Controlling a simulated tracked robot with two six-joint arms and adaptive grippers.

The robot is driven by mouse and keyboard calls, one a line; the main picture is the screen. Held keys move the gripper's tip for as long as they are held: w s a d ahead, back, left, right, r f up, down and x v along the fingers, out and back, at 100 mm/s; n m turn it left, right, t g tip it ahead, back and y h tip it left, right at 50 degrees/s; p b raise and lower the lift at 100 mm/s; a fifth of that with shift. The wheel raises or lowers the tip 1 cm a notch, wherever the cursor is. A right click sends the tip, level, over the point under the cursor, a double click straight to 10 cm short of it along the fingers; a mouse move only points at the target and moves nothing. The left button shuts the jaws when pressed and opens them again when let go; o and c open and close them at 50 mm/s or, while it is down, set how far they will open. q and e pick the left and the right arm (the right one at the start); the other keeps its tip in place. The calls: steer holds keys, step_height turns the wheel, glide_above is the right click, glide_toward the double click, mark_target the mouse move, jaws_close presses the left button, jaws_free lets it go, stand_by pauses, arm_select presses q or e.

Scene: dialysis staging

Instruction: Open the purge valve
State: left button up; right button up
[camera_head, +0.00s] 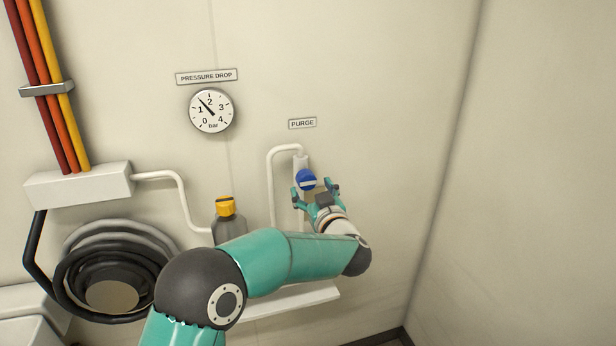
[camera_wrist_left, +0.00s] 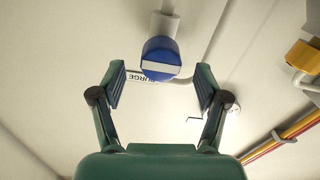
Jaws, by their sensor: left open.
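The purge valve shows as a round blue knob (camera_head: 306,180) with a white bar across its face, on a white pipe below the PURGE label (camera_head: 302,123). The bar lies roughly level in the head view. My left gripper (camera_head: 315,190) is open in front of the knob, slightly low and right of it in that view. In the left wrist view, the knob (camera_wrist_left: 160,57) sits between and just beyond the two spread fingertips (camera_wrist_left: 160,76), and neither finger appears to touch it. My gripper and arm hide part of the pipe below the knob.
A pressure gauge (camera_head: 211,110) is on the wall at upper left. A grey bottle (camera_head: 229,229) with a yellow cap stands left of the valve, beside my arm. A white shelf (camera_head: 300,297) runs below. Coiled black hoses (camera_head: 80,285) hang left. The wall right of the valve is bare.

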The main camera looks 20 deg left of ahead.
mark_target(309, 184)
arm_select(q)
steer(key=shift+p+x, duration=0.45)
steer(key=shift+x, duration=1.85)
